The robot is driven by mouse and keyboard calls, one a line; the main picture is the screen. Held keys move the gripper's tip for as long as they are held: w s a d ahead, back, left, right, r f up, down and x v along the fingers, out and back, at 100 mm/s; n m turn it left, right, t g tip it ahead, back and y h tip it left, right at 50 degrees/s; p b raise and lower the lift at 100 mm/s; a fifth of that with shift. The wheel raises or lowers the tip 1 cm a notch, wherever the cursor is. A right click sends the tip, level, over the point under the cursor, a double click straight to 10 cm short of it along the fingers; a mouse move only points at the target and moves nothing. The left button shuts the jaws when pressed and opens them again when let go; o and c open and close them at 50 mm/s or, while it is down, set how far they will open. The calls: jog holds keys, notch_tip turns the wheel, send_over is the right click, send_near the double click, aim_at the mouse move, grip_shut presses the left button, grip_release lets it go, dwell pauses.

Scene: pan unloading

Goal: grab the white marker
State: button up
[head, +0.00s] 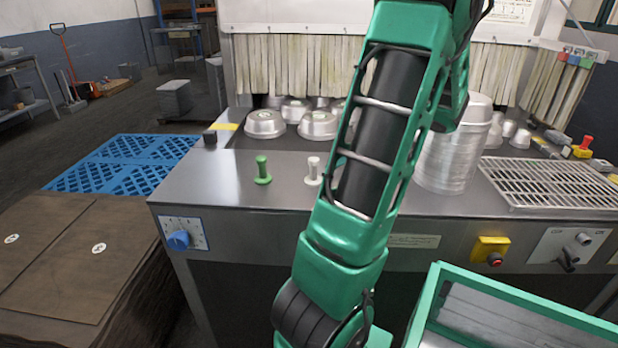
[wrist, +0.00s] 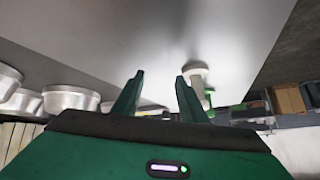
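The white marker (head: 313,170) is a small upright peg with a wider base and a rounded top. It stands on the steel counter, just left of my arm in the head view. In the wrist view the white marker (wrist: 197,72) appears beyond and right of my right fingertip, outside the gap. A similar green marker (head: 262,171) stands to its left in the head view; in the wrist view the green marker (wrist: 210,96) is partly hidden behind my right finger. My gripper (wrist: 160,76) is open, with nothing between its fingers. I cannot make it out in the head view.
The steel counter (head: 215,185) is clear around the markers. Several metal pans (head: 265,124) lie behind them, and stacked pans (head: 447,160) stand right of my arm. A wire rack (head: 550,183) lies at the right. A green-framed bin (head: 520,297) is in front.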

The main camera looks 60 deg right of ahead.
aim_at(313, 168)
jog(key=a+n+t+y, duration=0.1)
jog(key=a+r+n+t+y, duration=0.1)
jog(key=s+a+n+t, duration=0.1)
jog(key=a, duration=0.1)
jog(key=shift+s+r+n+y, duration=0.1)
jog(key=shift+r+n+y, duration=0.15)
jog(key=shift+n+y, duration=0.15)
jog(key=shift+s+a+r+n+t, duration=0.2)
jog(key=shift+a+r+n+t, duration=0.2)
jog(key=shift+r+n+t, duration=0.1)
jog(key=shift+w+a+y, duration=0.1)
jog(key=shift+y, duration=0.3)
jog(key=shift+x, duration=3.6)
grip_shut()
